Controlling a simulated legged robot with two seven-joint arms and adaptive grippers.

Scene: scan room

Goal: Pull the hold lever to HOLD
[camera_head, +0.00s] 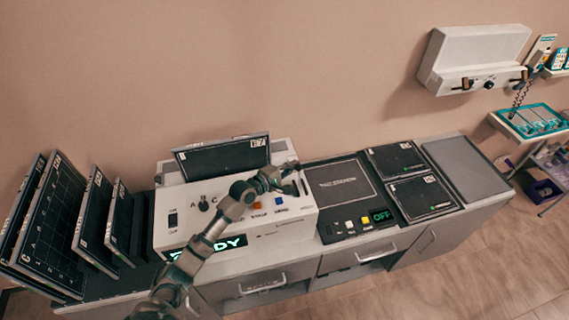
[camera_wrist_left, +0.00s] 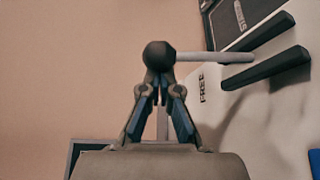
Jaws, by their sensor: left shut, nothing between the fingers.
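The hold lever (camera_wrist_left: 205,58) is a pale rod with a black ball knob (camera_wrist_left: 158,54), standing out from a slotted white panel (camera_wrist_left: 265,115) in the left wrist view. The word FREE is printed beside the slot; I see no HOLD mark. My left gripper (camera_wrist_left: 160,82) is shut and empty, its fingertips right at the ball, which overlaps them in the picture; I cannot tell if they touch. In the head view my left gripper (camera_head: 288,168) is at the right end of the white console (camera_head: 265,228) and hides the lever. My right gripper is not in view.
The console carries a black knob (camera_head: 204,205), a blue button (camera_head: 279,201) and a display partly covered by my left arm. Dark panels (camera_head: 50,220) stand at the left. A flat dark unit (camera_head: 340,180) showing OFF lies right of the console.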

